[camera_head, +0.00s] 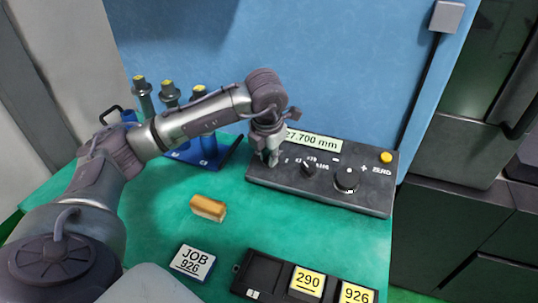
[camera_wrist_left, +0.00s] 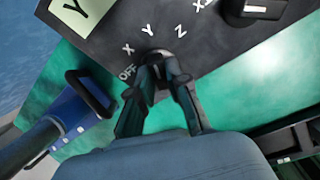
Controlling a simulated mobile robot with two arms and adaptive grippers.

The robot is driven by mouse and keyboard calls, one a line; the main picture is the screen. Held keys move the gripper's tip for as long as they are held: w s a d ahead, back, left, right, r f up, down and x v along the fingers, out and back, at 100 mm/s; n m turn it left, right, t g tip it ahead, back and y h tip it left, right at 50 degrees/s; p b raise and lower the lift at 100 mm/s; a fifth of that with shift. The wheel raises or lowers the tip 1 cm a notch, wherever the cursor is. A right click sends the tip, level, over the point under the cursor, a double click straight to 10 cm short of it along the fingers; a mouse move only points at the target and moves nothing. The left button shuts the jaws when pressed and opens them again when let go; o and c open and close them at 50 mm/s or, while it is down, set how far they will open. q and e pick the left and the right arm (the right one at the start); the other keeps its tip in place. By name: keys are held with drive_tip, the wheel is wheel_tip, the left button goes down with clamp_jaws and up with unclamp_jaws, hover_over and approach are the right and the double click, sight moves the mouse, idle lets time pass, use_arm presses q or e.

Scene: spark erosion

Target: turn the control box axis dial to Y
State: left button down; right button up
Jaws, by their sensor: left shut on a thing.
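The control box (camera_head: 325,197) is a dark panel on the green table, with a lit display (camera_head: 314,141) reading "27.700 mm" in the part that shows. My left gripper (camera_head: 272,160) reaches down onto the left end of the box. In the left wrist view, its fingers (camera_wrist_left: 160,76) are shut on the black axis dial (camera_wrist_left: 156,56), which they partly hide. Marks OFF, X, Y and Z run around the dial. I cannot tell which mark it points at. In that view the display (camera_wrist_left: 80,12) shows a letter Y. My right gripper is out of view.
Two more knobs, the small one (camera_head: 308,168) and the large one (camera_head: 346,179), and a yellow button (camera_head: 386,157) sit to the right.

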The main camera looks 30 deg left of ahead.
use_arm(q)
drive_tip(key=shift+r, duration=0.1)
drive_tip(key=c, duration=1.1)
unclamp_jaws()
drive_tip(key=v, duration=1.2)
